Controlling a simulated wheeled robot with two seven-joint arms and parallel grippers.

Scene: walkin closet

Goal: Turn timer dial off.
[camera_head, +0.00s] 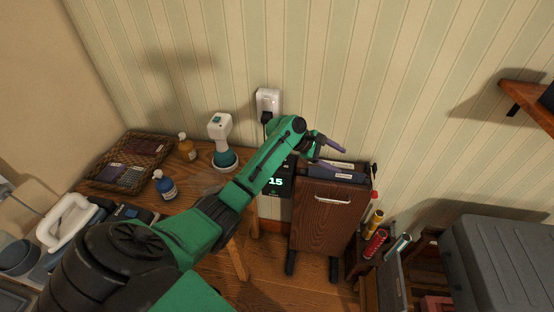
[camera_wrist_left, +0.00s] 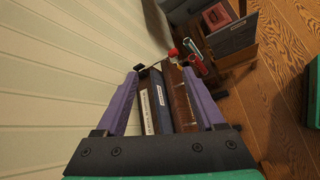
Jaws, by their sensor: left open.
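A black unit with a lit green "15" (camera_head: 276,182) shows just below my left forearm, which hides part of it. I cannot make out a dial on it. A white wall plug unit (camera_head: 268,100) with a black plug is on the striped wall above the arm; no dial is clear there either. My left gripper (camera_head: 333,150) is open and empty, to the right of the lit unit, near the wall above the file cart. In the left wrist view the open purple fingers (camera_wrist_left: 160,73) have the cart's folders in sight between them. My right gripper is not in view.
The wooden file cart (camera_head: 322,218) holds upright folders (camera_wrist_left: 165,110) under the gripper. A table at left bears a wicker tray (camera_head: 104,177), a blue bottle (camera_head: 165,185), an amber bottle (camera_head: 187,147) and a white-and-teal device (camera_head: 222,140). A grey case (camera_head: 505,260) stands at right.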

